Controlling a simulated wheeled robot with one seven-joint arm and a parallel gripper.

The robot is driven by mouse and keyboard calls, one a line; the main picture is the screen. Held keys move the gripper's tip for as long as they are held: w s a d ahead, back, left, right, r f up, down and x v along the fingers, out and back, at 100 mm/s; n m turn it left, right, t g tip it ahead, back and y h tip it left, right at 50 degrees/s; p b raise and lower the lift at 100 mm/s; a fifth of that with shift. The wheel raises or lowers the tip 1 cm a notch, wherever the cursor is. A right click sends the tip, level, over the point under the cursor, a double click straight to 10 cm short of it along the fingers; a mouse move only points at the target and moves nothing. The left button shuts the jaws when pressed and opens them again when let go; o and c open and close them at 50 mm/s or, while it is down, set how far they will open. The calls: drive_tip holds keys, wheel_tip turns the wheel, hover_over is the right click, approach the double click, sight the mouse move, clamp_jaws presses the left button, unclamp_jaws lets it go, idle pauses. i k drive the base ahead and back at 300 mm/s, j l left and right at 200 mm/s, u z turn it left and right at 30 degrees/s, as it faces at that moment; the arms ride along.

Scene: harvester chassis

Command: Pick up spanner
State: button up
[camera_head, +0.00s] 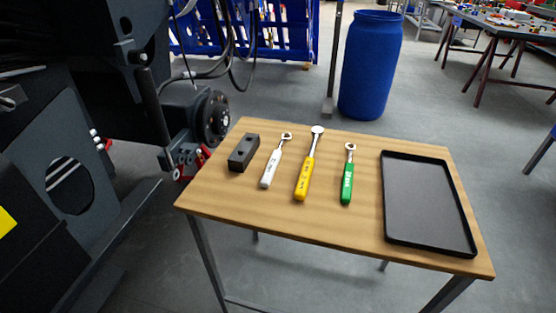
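Three hand tools lie side by side on a wooden table (240,213), heads toward the far edge. One has a white handle and a ring-shaped metal head (271,166). The middle one has a yellow handle and a round metal head (304,180). The right one has a green handle and a small ring-shaped head (347,185). I cannot tell from this view which one is the spanner. None of them touches another. My gripper is not in view.
A dark block with holes (244,153) lies left of the tools. An empty black tray (388,205) is on the right. Dark machinery (110,110) with a hub and hoses stands left, close to the table. A blue barrel (371,65) stands behind. The table's front strip is clear.

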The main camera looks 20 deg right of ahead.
sight(269, 173)
drive_tip(key=u, duration=0.5)
drive_tip(key=j+u, duration=0.1)
drive_tip(key=u, duration=1.35)
drive_tip(key=i+u, duration=0.1)
drive_tip(key=u, duration=0.4)
drive_tip(key=k+l+z, duration=0.1)
drive_tip(key=z, duration=2)
drive_tip(key=j+z, duration=0.25)
drive_tip(key=z, duration=0.2)
drive_tip(key=i+j+u, duration=0.55)
drive_tip(key=i, duration=0.3)
drive_tip(key=l, duration=0.1)
